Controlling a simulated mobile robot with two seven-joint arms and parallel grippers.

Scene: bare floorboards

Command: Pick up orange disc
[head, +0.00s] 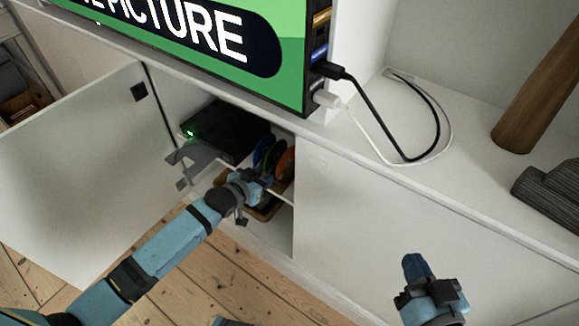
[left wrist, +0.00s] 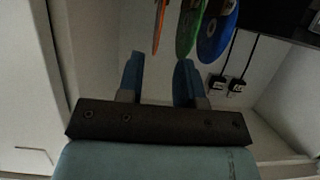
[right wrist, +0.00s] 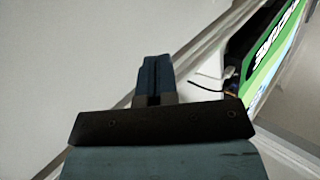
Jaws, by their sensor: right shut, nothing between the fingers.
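The orange disc (head: 287,167) stands upright inside the open cabinet, at the right end of a row of discs. In the left wrist view the orange disc (left wrist: 159,27) shows thin and edge-on, ahead of my left gripper (left wrist: 160,78). That gripper is open, with the disc roughly in line with the gap between its fingers and nothing visible between them. In the head view my left gripper (head: 264,183) is at the cabinet shelf, partly covering the discs. My right gripper (head: 415,267) is shut and empty in front of the closed cabinet door; it also shows in the right wrist view (right wrist: 154,78).
A green disc (left wrist: 188,30) and a blue disc (left wrist: 217,36) stand beside the orange one. A black box (head: 225,131) with a green light sits left of them. The open cabinet door (head: 85,170) is at left. Plugs (left wrist: 226,86) are on the cabinet's back wall.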

